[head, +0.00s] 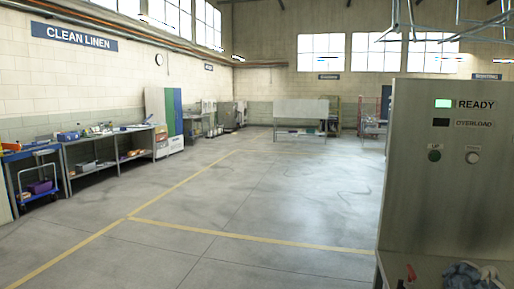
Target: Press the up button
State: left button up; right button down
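The up button (435,155) is a dark green round button on a grey control panel (425,210) at the right of the head view. The small label "UP" is above it. Neither of my grippers shows in this view.
A ledge at the panel's foot bears a bluish-grey cloth bundle (468,276) and a small red item (411,272). Open concrete floor (260,205) with yellow lines lies left of the panel. Workbenches (100,150) and a blue cart (40,180) line the left wall.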

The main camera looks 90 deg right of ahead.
aim_at(435, 156)
jog(key=z, duration=3.95)
